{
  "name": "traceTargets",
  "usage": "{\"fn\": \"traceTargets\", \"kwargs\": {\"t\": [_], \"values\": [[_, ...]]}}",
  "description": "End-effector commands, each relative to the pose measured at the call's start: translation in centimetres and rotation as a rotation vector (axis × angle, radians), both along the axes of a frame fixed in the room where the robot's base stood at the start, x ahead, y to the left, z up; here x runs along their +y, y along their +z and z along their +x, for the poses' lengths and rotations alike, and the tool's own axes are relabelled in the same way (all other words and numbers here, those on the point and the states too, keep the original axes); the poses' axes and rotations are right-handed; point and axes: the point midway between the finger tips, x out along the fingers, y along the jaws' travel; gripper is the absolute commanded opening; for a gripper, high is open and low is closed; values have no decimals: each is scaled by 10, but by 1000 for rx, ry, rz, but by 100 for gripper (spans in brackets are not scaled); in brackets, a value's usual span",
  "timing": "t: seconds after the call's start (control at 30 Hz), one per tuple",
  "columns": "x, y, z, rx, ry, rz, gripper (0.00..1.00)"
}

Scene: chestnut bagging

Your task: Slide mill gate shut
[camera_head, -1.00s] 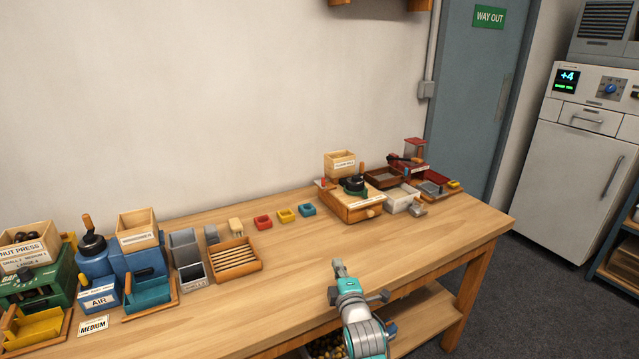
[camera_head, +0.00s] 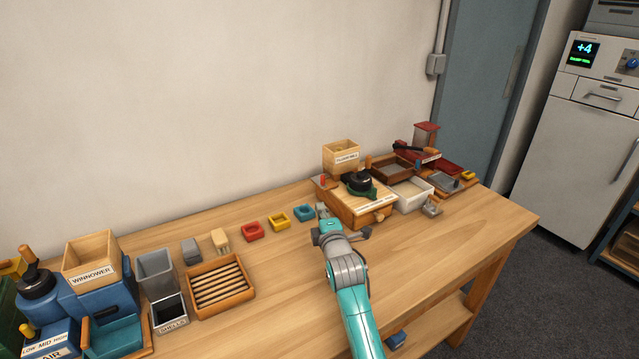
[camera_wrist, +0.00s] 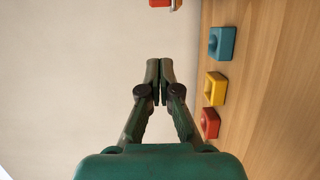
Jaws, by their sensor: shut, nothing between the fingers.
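The mill (camera_head: 352,205) is a wooden box with a black-topped crank (camera_head: 359,182) and a light wooden hopper (camera_head: 341,158), at the back right of the bench. A small red tab (camera_head: 323,181) shows at its left side; it may be the gate, but I cannot tell how far it is slid. My gripper (camera_head: 321,209) is just in front of and left of the mill, apart from the red tab. In the wrist view my gripper (camera_wrist: 160,72) has its fingers together and empty. A red piece (camera_wrist: 160,3) is cut off at the top edge there.
A slatted wooden tray (camera_head: 221,286) and the winnower (camera_head: 92,262) are farther left. The bench front is mostly clear.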

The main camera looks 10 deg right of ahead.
Motion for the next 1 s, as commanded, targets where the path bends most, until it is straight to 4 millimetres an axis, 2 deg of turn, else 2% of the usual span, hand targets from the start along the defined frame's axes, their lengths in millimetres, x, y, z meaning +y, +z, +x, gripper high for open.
{"fn": "traceTargets", "kwargs": {"t": [0.57,0.6,0.8,1.0], "values": [[0,2,93,-1,0,0,0],[-5,0,98,1,-2,1,0],[-22,1,114,0,-1,1,0],[-28,0,120,0,0,0,0]]}}
